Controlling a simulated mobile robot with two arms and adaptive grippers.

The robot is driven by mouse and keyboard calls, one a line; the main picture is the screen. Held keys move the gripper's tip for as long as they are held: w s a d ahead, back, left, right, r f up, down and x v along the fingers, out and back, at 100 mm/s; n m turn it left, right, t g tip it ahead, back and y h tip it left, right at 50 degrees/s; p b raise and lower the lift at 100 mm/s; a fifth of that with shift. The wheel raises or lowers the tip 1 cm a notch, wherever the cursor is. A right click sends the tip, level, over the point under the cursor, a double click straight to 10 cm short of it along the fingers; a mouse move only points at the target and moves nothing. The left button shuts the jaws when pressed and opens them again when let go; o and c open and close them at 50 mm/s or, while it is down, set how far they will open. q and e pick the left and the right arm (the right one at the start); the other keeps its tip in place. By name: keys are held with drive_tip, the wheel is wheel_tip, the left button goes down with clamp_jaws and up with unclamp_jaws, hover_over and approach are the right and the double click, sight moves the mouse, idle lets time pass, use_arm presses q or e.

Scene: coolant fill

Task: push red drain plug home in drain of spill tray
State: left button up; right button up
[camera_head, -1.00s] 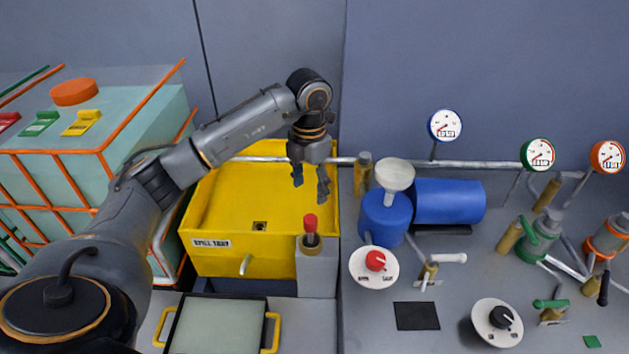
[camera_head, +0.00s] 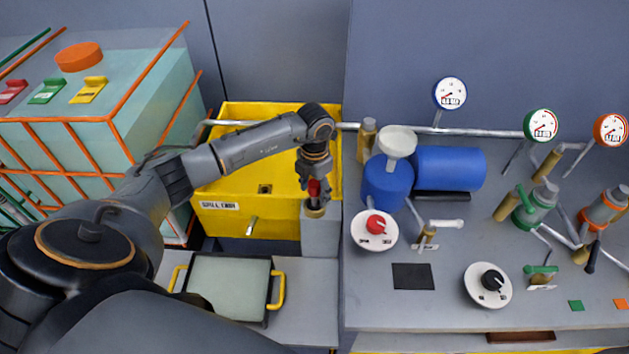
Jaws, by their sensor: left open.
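The red drain plug (camera_head: 314,187) stands upright in a brass-coloured holder on a grey block at the front right corner of the spill tray. My left gripper (camera_head: 315,188) points down over the plug, with its open fingers around the red top. I cannot tell whether the fingers touch it. The yellow spill tray (camera_head: 225,222) is behind and to the left of the block. Its drain (camera_head: 264,189) shows as a small dark square in the tray floor, with nothing in it. My right gripper is not in view.
A grey-topped tray with yellow handles (camera_head: 278,290) lies in front of the spill tray. A blue canister with a white funnel (camera_head: 397,142) stands to the right, beside a red-knobbed dial (camera_head: 376,224). A pipe (camera_head: 480,133) runs along the back.

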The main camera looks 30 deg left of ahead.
use_arm(q)
drive_tip(key=shift+c, duration=0.5)
drive_tip(key=c, duration=1.1)
drive_tip(key=o, duration=0.5)
drive_tip(key=c, duration=0.4)
drive_tip(key=shift+r+p, duration=1.95)
drive_tip(key=shift+r, duration=1.05)
